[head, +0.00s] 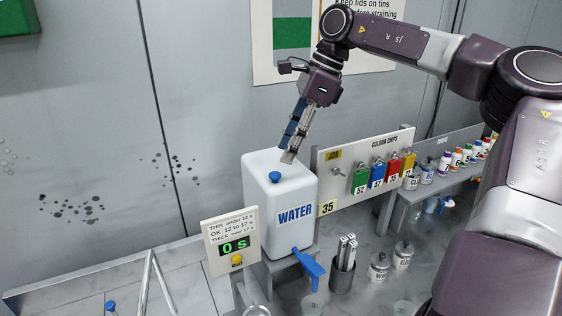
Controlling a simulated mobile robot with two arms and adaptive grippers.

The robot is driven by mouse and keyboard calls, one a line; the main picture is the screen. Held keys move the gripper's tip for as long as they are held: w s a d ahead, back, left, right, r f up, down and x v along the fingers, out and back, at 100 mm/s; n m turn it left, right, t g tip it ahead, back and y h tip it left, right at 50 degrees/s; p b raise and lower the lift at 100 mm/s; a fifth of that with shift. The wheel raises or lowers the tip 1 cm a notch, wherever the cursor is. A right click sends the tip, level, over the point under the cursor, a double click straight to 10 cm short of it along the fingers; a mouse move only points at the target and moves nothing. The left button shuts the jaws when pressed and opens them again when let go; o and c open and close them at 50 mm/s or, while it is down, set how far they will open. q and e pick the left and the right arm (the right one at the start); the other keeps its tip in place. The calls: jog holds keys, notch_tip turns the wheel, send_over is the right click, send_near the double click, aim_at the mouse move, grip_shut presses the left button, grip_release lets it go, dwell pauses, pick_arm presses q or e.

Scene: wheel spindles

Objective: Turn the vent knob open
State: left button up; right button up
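The white water container (259,215), labelled WATER, stands on a grey stand. A small blue knob (274,176), which looks like the vent knob, sits on its top face near the front. A blue tap (309,263) juts from its lower front. My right gripper (289,157) points down above the back of the container's top, behind and slightly right of the knob. It looks apart from the knob, and nothing shows in it. Its fingers are seen nearly edge-on, so the gap between them is unclear. My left gripper is not in view.
A timer panel (231,246) reading 0 s stands left of the container. The colour chips board (335,190) with coloured tags is close on its right. A holder of metal tools (343,268) and lidded jars (379,267) stand in front. The wall is behind.

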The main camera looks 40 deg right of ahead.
jog(key=v, duration=0.6)
jog(key=shift+s, duration=0.15)
dwell(0.4)
